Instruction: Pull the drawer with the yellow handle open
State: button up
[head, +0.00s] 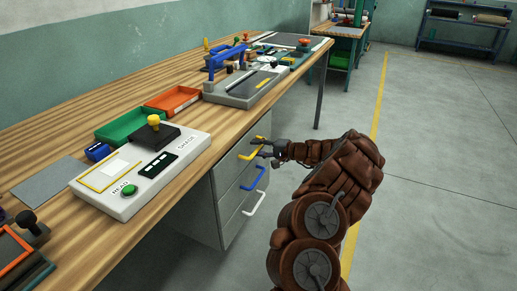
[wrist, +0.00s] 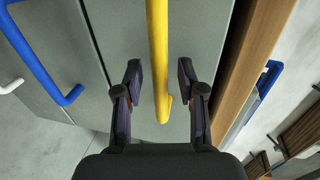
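The yellow handle (head: 251,150) is on the top drawer of a grey cabinet (head: 205,205) under the wooden bench. The drawer front (wrist: 215,45) looks flush with the cabinet. In the wrist view the yellow handle (wrist: 158,60) runs between the two fingers of my gripper (wrist: 160,75), with a gap on both sides. My gripper (head: 268,149) is open at the handle in the head view. Whether the fingers reach past the bar's depth I cannot tell.
A blue handle (head: 254,178) and a white handle (head: 255,203) sit on the drawers below. The wooden bench top (head: 50,150) overhangs above, with a white device (head: 140,170) and trays on it. The floor (head: 430,170) to the right is clear.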

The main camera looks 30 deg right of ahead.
grip_shut()
dwell(0.6)
